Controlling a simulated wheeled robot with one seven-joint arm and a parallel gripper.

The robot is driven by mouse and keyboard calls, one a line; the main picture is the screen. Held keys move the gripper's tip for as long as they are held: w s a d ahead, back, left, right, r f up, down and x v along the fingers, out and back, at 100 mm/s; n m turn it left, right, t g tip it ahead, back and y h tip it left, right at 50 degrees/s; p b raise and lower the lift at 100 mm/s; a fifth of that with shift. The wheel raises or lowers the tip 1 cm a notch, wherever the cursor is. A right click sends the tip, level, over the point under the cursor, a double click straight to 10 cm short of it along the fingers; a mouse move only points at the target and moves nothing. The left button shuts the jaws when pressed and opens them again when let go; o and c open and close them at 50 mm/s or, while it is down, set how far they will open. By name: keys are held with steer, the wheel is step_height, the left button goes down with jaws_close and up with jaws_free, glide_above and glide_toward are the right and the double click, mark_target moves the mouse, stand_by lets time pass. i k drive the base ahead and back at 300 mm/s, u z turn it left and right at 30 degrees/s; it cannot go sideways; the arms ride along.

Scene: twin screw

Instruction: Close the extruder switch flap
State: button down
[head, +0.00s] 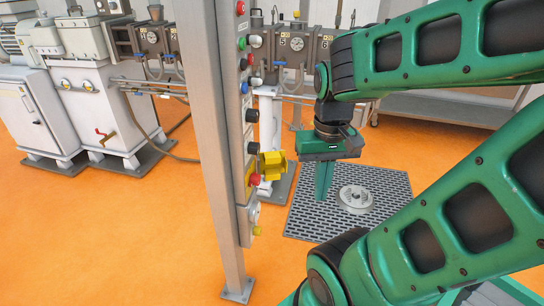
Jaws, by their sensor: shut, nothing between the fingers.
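The yellow switch flap (273,163) is on the control strip of the grey post, in the middle of the head view. It juts out to the right of the strip and appears open. A red button (255,179) shows just below it. My gripper (323,198) is to the right of the flap, pointing down, with its green fingers shut and empty. A gap shows between the flap and my gripper in the picture. How far apart they are in depth is hard to tell.
The grey post (218,150) stands upright on the orange floor, carrying several coloured buttons above the flap. A dark floor grate (300,222) with a round metal part (356,198) lies beyond my gripper. Machine housings (100,110) stand at the back left. Orange floor at lower left is clear.

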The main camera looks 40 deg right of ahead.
mark_target(271, 163)
steer(key=k, duration=1.15)
steer(key=z, duration=0.6)
steer(key=i, duration=1.95)
steer(key=u, duration=0.55)
